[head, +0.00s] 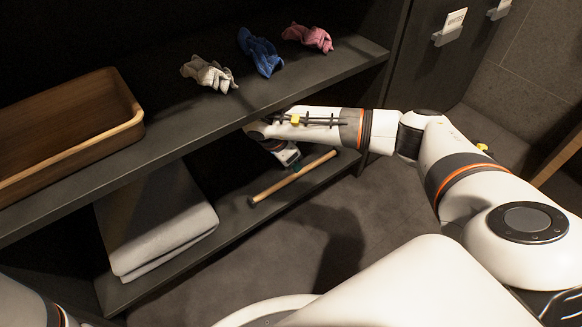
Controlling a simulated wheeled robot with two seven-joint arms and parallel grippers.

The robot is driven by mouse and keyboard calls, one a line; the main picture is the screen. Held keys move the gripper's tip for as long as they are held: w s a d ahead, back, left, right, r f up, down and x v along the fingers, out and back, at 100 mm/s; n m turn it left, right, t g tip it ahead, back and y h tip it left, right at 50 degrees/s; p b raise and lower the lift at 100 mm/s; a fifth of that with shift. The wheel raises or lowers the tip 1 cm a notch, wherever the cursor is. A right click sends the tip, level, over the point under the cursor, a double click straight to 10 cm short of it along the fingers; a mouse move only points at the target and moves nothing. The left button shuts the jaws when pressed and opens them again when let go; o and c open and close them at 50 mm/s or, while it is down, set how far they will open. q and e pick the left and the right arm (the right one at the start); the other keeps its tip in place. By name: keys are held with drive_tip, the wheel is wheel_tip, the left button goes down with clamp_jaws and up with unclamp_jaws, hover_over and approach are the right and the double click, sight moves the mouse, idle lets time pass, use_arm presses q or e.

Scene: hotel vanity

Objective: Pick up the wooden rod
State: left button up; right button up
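The wooden rod (292,178) is a thin, light brown stick with a dark end at the lower left. It shows at the lower shelf, slanting up to the right near the front edge. My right arm reaches in from the right, its forearm under the upper shelf's front edge. My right gripper (290,157) is small and partly hidden below the forearm, just behind the middle of the rod. I cannot tell whether its fingers touch the rod or are open or shut. My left gripper is out of view; only part of my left arm shows at the bottom left.
The upper shelf (190,122) holds a wooden tray (70,150) and crumpled white (209,74), blue (261,52) and pink (309,37) cloths. A folded pale towel (165,235) lies on the lower shelf, left of the rod. Floor (350,215) lies open in front.

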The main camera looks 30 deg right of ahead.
sight(297, 175)
drive_tip(key=b+x, duration=0.5)
drive_tip(key=x, duration=0.2)
drive_tip(key=shift+f, duration=0.15)
drive_tip(key=shift+c, duration=0.2)
clamp_jaws()
